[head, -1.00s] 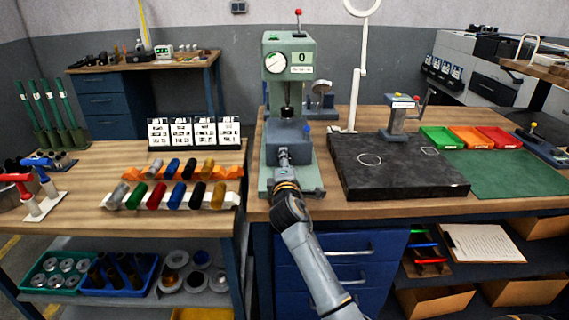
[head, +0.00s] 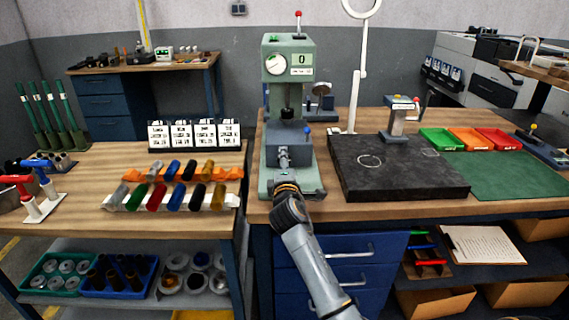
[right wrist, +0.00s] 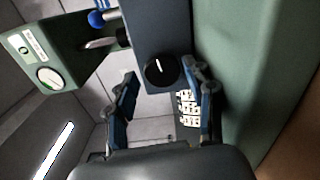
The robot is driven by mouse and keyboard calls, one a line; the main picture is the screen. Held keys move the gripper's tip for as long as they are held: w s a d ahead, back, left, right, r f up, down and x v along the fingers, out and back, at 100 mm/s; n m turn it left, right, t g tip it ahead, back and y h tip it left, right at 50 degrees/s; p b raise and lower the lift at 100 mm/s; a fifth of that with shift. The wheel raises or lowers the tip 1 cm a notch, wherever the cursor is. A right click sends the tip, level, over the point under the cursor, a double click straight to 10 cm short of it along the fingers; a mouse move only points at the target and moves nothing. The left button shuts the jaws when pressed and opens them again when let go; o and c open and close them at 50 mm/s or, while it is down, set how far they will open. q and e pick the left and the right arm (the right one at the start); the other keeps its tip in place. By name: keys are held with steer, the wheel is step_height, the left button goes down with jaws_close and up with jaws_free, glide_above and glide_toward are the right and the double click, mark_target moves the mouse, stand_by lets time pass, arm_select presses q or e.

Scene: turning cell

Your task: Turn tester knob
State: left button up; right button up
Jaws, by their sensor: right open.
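The green tester (head: 290,90) stands on the bench in the middle of the head view, with a round dial and a display reading 0. Its black round knob (right wrist: 160,70), with a white mark, is on the dark block in the right wrist view. My right gripper (right wrist: 163,76) is open, with one finger on each side of the knob in that view. I cannot tell whether the fingers touch it. My left gripper is not in view.
A dark granite plate (head: 390,180) with a small stand (head: 400,118) lies right of the tester. Coloured trays (head: 470,140) and a green mat (head: 515,180) are farther right. Racks of coloured cylinders (head: 175,195) stand on the left bench.

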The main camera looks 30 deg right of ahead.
steer(key=v, duration=0.7)
steer(key=shift+f, duration=0.25)
steer(key=shift+s+a, duration=0.25)
steer(key=shift+s, duration=0.1)
steer(key=shift+r, duration=0.1)
steer(key=shift+r, duration=0.1)
stand_by(0.5)
